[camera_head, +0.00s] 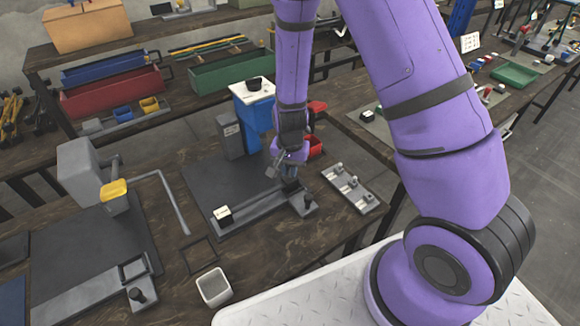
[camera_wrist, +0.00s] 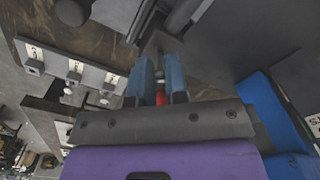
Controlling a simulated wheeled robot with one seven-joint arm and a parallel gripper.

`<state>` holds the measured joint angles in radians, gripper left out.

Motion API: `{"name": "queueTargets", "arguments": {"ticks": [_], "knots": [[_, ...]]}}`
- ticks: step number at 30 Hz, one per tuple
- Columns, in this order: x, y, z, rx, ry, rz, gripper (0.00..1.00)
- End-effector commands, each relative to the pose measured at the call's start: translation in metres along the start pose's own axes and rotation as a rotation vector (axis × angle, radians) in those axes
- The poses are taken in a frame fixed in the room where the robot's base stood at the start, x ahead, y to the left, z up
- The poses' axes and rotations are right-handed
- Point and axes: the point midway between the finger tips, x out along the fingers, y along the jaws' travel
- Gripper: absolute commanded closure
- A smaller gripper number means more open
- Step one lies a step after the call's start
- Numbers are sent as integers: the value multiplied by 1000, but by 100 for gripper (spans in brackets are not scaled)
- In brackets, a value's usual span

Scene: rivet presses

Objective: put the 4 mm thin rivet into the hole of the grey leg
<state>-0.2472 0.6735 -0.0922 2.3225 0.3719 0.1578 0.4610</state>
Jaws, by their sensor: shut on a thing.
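My gripper (camera_head: 289,181) is low over the front of the blue press's dark base, beside the clamp with a black knob (camera_head: 306,201). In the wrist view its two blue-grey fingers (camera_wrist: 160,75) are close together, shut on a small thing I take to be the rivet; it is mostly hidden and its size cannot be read. A red patch shows between the fingers. A long grey bar (camera_head: 252,205), seemingly the grey leg, lies along the front of the base; its hole is not visible. The rivet's relation to the hole cannot be told.
A rivet rack (camera_head: 350,189) with several labelled places stands right of the press; it also shows in the wrist view (camera_wrist: 58,66). The blue press (camera_head: 254,115) and a red bin (camera_head: 315,147) stand behind my gripper. A grey press (camera_head: 88,172) and a light cup (camera_head: 214,287) are left.

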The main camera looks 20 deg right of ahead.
Motion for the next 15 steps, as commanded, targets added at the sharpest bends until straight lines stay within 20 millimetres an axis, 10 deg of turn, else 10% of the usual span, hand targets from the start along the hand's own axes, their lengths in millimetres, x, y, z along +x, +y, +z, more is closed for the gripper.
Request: {"name": "queueTargets", "arguments": {"ticks": [15], "knots": [[11, 0, 0, 0, -1, 1, 100]]}}
